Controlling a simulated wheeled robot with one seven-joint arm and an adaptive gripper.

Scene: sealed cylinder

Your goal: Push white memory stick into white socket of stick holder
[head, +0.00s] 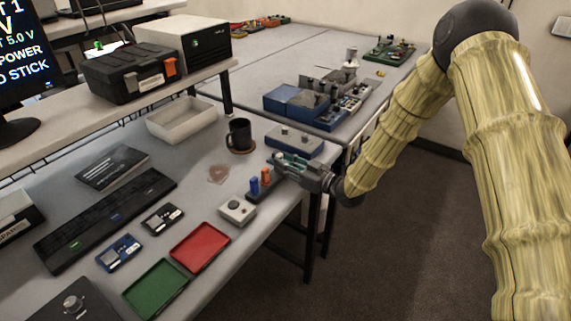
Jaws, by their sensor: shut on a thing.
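The stick holder (265,189) is a small dark block near the right edge of the near table. A blue stick (254,186) and an orange stick (266,177) stand upright in it. My gripper (279,163) reaches in from the right, low over the holder's far end, just beyond the orange stick. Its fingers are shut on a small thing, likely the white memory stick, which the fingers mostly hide. The white socket is hidden too, so I cannot tell whether the stick is touching it or inside it.
A grey box with a round knob (237,211) stands close in front of the holder. A blue box (294,141) and a dark mug (240,134) are behind it. Red (200,248) and green (155,290) trays lie at the front. The table's right edge runs below my gripper.

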